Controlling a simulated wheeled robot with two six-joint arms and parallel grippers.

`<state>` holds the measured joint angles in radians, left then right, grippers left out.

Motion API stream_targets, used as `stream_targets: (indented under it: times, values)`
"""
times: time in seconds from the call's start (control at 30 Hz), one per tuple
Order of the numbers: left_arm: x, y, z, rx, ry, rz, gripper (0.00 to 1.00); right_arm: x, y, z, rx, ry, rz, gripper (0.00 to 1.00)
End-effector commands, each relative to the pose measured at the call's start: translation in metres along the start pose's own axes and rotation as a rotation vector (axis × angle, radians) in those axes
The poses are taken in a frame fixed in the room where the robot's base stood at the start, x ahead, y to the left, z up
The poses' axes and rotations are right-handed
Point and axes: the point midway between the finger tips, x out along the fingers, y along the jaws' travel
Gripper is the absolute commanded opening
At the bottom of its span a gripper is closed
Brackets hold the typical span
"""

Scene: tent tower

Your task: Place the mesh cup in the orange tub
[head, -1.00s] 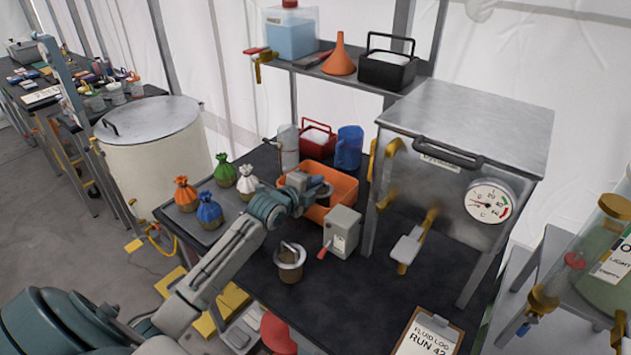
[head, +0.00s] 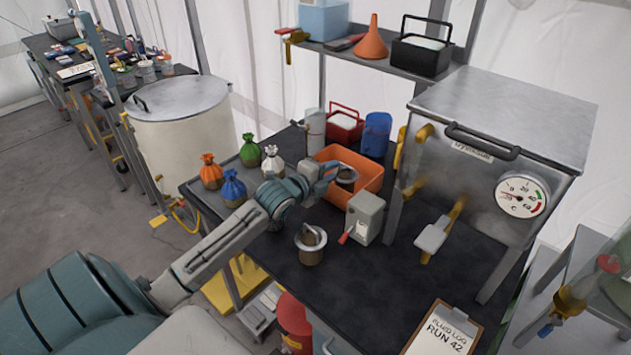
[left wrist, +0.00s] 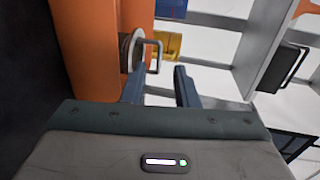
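A mesh cup (head: 346,180) with a metal rim and thin grey handle is inside the orange tub (head: 368,187), near its left side. The cup (left wrist: 125,50) and tub (left wrist: 92,40) also show in the left wrist view, with the handle just beyond my fingertips. My left gripper (head: 328,178) is at the tub's left edge, beside the cup. In the wrist view its two fingers (left wrist: 160,85) are apart with nothing between them. A second, similar cup (head: 311,246) stands on the black table left of a grey box. My right gripper is not in view.
A grey box with a red lever (head: 364,217) stands in front of the tub. A red caddy (head: 345,125) and blue jug (head: 376,135) are behind it. Several tied sacks (head: 233,188) stand left. A metal oven (head: 480,165) is at right. The table's front is mostly clear.

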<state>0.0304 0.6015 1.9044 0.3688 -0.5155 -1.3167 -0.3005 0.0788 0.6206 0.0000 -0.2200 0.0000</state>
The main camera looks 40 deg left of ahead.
Motion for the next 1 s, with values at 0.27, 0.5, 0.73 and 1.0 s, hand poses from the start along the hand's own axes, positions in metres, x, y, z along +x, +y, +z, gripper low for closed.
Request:
stream_targets:
  times: [0.27, 0.5, 0.73, 1.0]
  values:
    - [-0.051, 0.001, 0.000, 0.007, 0.001, 0.004, 0.27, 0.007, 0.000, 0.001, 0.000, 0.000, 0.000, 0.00]
    - [-0.069, 0.000, -0.001, 0.003, 0.001, 0.001, 0.27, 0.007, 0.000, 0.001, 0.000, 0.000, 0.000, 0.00]
    - [-0.072, -0.001, -0.001, -0.002, 0.002, -0.001, 0.27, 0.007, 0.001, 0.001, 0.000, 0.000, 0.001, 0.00]
    - [-0.072, 0.002, -0.002, -0.009, 0.000, 0.004, 0.27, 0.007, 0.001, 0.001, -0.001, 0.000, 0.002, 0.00]
